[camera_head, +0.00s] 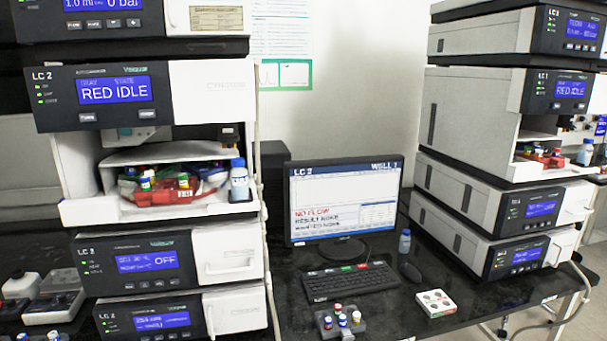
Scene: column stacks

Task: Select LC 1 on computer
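The computer monitor (344,199) stands in the middle of the black bench, between two instrument stacks. Its screen header reads "LC 2" at the left and "WELL 1" at the right, with red text "NO FLOW" lower down. The black keyboard (350,281) lies in front of it and has a few coloured keys, green and red among them, along its far edge. The mouse (410,272) is to the right of the keyboard. The right stack (556,90) carries the label LC 1, and the left stack (100,97) carries LC 2. Neither gripper is in view.
A small rack with several vials (340,322) sits in front of the keyboard. A white box with red and green marks (436,303) lies to its right. A small bottle (405,242) stands beside the monitor. A dark computer case (272,185) is behind the monitor's left side.

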